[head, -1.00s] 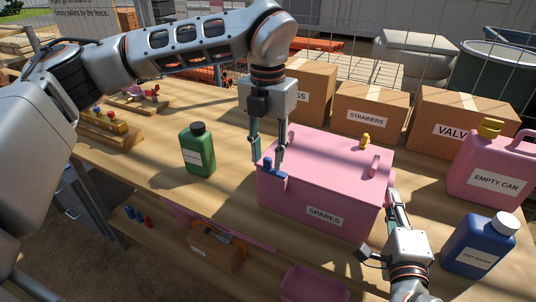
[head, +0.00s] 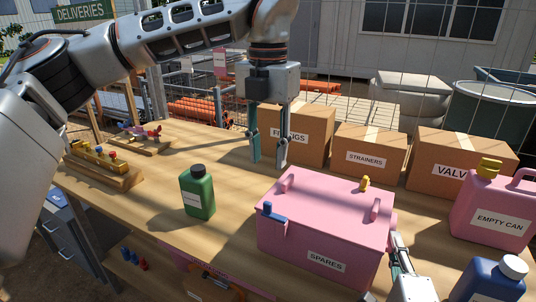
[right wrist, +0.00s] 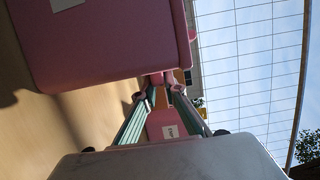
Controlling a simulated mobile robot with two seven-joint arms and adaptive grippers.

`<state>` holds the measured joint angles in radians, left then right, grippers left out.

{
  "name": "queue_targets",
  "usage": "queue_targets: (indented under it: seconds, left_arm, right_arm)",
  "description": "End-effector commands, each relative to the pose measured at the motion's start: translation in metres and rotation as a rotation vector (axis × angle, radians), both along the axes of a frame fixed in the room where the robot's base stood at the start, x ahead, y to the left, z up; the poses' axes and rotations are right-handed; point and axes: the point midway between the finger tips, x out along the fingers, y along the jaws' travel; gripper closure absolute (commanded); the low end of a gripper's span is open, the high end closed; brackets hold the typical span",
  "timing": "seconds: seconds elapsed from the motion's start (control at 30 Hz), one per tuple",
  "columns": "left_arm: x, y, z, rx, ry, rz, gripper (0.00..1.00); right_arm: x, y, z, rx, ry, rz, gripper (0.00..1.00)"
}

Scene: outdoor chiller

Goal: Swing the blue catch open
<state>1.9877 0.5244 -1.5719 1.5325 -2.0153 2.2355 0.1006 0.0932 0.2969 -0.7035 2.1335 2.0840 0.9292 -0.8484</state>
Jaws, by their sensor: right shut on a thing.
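The pink SPARES box (head: 310,237) stands on the bench with its lid down. The small blue catch (head: 270,211) is at the front left of its lid edge, with an upright tab and a short bar along the front. My left gripper (head: 269,164) is open and empty, above the bench behind and left of the box, apart from the catch. My right gripper (head: 397,250) is at the box's right side. In the right wrist view its fingers (right wrist: 158,84) are shut on a small pink side handle (right wrist: 157,78) of the box.
A green bottle (head: 198,192) stands left of the box. Cardboard boxes (head: 368,150) line the back. A pink can (head: 492,215) and blue bottle (head: 488,281) stand right. The bench left of the box is partly clear.

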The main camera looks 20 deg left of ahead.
Motion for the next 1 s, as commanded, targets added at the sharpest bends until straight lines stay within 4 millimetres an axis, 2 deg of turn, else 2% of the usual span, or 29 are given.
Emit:
queue_targets:
  seconds: [0.13,0.17,0.2,0.23,0.53,0.67,0.77,1.0]
  left_arm:
    - [0.0,0.0,0.0,0.0,0.0,0.0,0.69]
    - [0.0,0.0,0.0,0.0,0.0,0.0,0.69]
    - [0.0,0.0,0.0,0.0,0.0,0.0,0.69]
    - [0.0,0.0,0.0,0.0,0.0,0.0,0.69]
    - [0.0,0.0,-0.001,0.0,0.0,0.0,0.69]
    - [0.0,0.0,-0.001,0.0,0.0,0.0,0.69]
    - [0.0,0.0,-0.001,0.0,0.0,0.0,0.69]
    - [0.0,0.0,0.0,0.0,0.0,0.0,0.69]
  right_arm:
    - [0.0,0.0,-0.001,0.0,0.002,0.0,1.0]
    - [0.0,0.0,-0.001,0.0,0.002,0.0,0.82]
    - [0.0,0.0,-0.001,0.0,0.002,0.0,0.71]
    - [0.0,0.0,-0.001,0.0,0.002,0.0,0.7]
    - [0.0,0.0,0.0,0.0,0.001,0.0,0.7]
    - [-0.007,-0.001,-0.001,-0.001,0.001,0.001,0.7]
    - [-0.021,-0.003,-0.002,0.0,0.003,0.001,0.7]
    - [-0.069,-0.009,-0.002,-0.002,0.004,0.002,0.7]
